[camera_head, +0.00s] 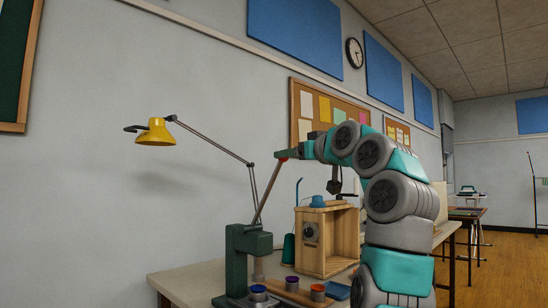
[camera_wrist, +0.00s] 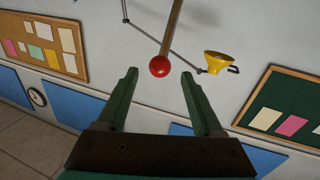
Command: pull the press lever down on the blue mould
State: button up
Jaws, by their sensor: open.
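The dark green press (camera_head: 248,252) stands at the front of the table. Its lever (camera_head: 267,192) rises steeply up and to the right, ending in a red ball knob (camera_head: 284,158). The blue mould (camera_head: 258,291) sits low at the press, under its head. My gripper (camera_head: 289,156) is at the knob, high above the table. In the wrist view, my gripper (camera_wrist: 158,76) is open, with the red knob (camera_wrist: 160,66) between or just beyond its fingertips and a gap on both sides. The exact depth of the knob is hard to tell.
A purple-topped pot (camera_head: 292,284) and a red-topped pot (camera_head: 318,292) stand right of the blue mould. A wooden box (camera_head: 328,240) stands behind them. A yellow desk lamp (camera_head: 156,134) reaches out left, its thin arm passing behind the lever.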

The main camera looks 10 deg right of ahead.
jog(key=p+x, duration=0.2)
jog(key=x, duration=0.5)
jog(key=shift+w+p, duration=0.35)
jog(key=shift+c, duration=0.2)
grip_shut()
jog(key=shift+a, duration=0.1)
dwell(0.8)
